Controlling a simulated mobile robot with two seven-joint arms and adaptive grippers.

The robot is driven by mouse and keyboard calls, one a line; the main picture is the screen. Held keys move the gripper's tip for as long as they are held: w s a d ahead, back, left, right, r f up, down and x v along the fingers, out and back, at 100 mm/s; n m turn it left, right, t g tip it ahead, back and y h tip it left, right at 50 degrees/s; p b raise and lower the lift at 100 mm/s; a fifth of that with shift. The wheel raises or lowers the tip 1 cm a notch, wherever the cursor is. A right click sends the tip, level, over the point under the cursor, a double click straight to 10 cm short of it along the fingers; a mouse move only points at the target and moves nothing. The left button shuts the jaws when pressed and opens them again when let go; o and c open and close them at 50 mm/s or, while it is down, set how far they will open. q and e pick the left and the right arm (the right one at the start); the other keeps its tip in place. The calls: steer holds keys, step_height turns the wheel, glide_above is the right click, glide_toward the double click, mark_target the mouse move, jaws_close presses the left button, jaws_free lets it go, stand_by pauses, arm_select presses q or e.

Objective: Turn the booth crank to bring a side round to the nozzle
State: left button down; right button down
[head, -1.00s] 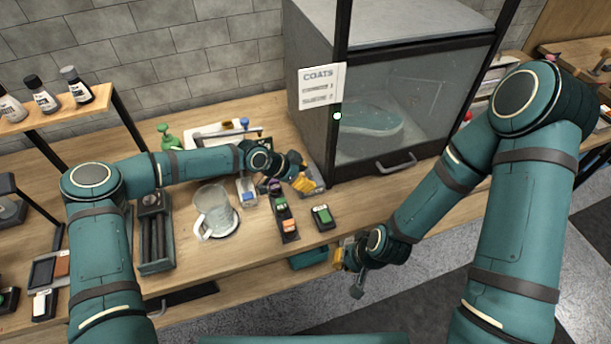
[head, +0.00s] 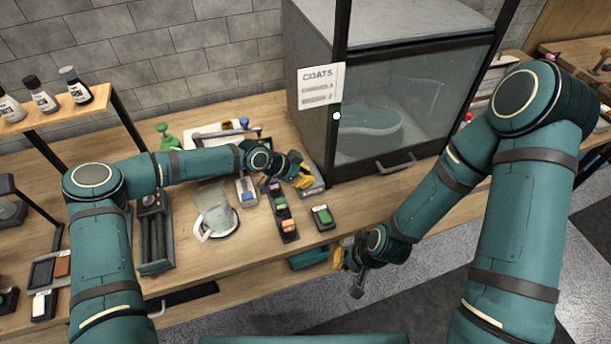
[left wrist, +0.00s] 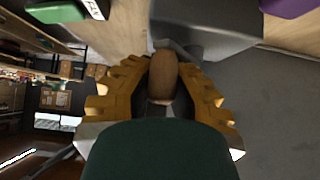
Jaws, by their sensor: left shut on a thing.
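The spray booth (head: 310,125) is a dark grey box with a glass front at the back of the bench. A teal sneaker (head: 368,122) shows dimly behind the glass; the nozzle cannot be made out. My left gripper (head: 302,180) is low at the booth's left front corner. In the left wrist view its yellow fingers are shut on the wooden crank handle (left wrist: 162,80), beside a grey housing (left wrist: 205,30). The rest of the crank is mostly hidden. My right gripper (head: 345,262) is at the bench's front edge, away from the booth; its finger opening is unclear.
A clear jug (head: 214,212) stands left of a dark strip with coloured blocks (head: 285,212). A small box with a green top (head: 322,217) lies before the booth. The booth has a door handle (head: 396,164). Bottles (head: 42,95) stand on a shelf at left.

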arm_select(q)
steer(key=shift+s+f+b, duration=0.2)
steer(key=shift+f+b, duration=0.05)
steer(key=shift+b, duration=0.2)
arm_select(e)
steer(key=shift+f, duration=0.5)
